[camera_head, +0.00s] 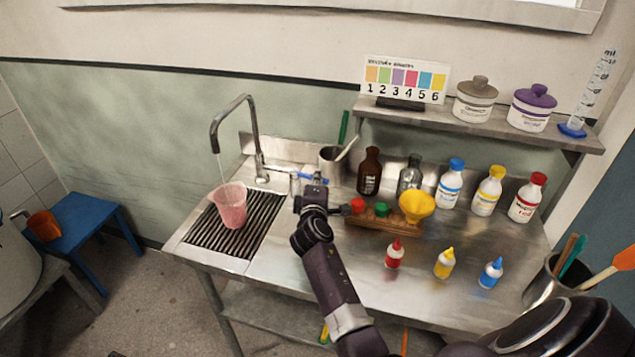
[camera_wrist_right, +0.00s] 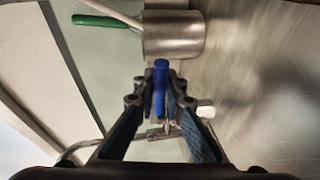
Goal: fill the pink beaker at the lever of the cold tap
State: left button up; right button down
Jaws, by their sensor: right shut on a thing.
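The pink beaker (camera_head: 231,207) stands upright on the slatted drain grate (camera_head: 262,221), under the spout of the chrome tap (camera_head: 252,125). The water level inside cannot be made out. My right gripper (camera_head: 313,187) is at the tap's blue lever (camera_head: 316,178), right of the beaker. In the right wrist view, my right gripper (camera_wrist_right: 161,95) is shut on the blue lever (camera_wrist_right: 160,78). My left gripper does not show.
A metal pot (camera_head: 330,164) with tools stands behind my right gripper. A wooden rack (camera_head: 385,225) with coloured caps and a yellow funnel (camera_head: 417,206) is close on its right. Several bottles stand along the back.

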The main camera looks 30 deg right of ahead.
jog(key=c, duration=2)
grip_release()
jog(key=shift+o, duration=0.2)
jog(key=v, duration=0.7)
jog(key=shift+s+a, duration=0.15)
jog(key=shift+a, duration=0.1)
